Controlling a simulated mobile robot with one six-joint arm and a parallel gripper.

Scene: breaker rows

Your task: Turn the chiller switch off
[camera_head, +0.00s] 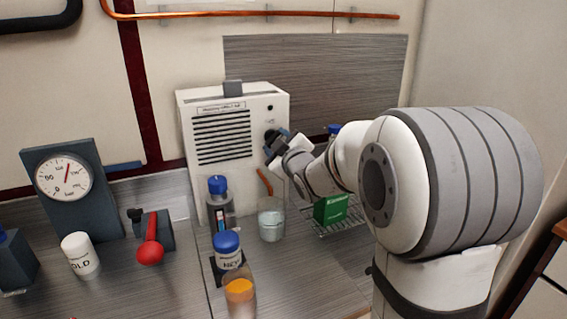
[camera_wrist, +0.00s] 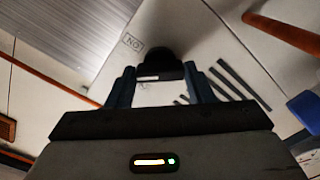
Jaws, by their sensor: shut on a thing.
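The chiller (camera_head: 227,170) is a white box with dark louvres, standing at the back of the bench. Its switch, a black rotary knob (camera_wrist: 160,63), is on the upper right of its front face; an ON mark (camera_wrist: 131,41) shows beside it in the wrist view. My gripper (camera_head: 273,145) reaches it from the right. In the wrist view my gripper (camera_wrist: 160,78) has its two dark fingers on either side of the knob, shut on it. The fingers hide part of the knob, and I cannot read its exact setting.
A blue-capped bottle (camera_head: 219,205) and a glass beaker (camera_head: 271,220) stand before the chiller. A green box (camera_head: 331,209) sits on a wire rack below my arm. A gauge (camera_head: 68,190), a red-handled valve (camera_head: 151,250) and a white jar (camera_head: 80,256) are at left.

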